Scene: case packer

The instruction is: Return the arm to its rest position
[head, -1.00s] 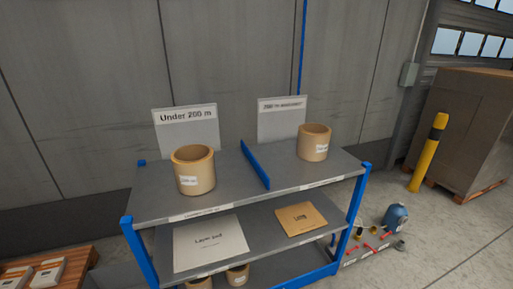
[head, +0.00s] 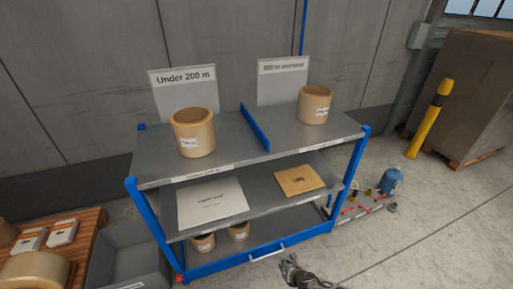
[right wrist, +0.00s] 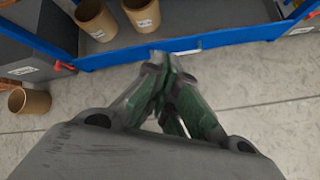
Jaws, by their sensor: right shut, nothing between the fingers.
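My right gripper (head: 290,262) shows at the bottom of the head view, low in front of the blue shelf rack (head: 160,225). In the right wrist view its fingers (right wrist: 168,62) are together, with nothing between them. They are near the white handle on the rack's lower edge in that picture; I cannot tell the gap. My left gripper is not in view.
The rack's top holds two tan rolls, left (head: 193,132) and right (head: 314,104), parted by a blue divider (head: 254,127). A grey bin (head: 130,268) and a wooden pallet (head: 88,222) stand left. A yellow post (head: 430,118) stands right; open floor lies in front.

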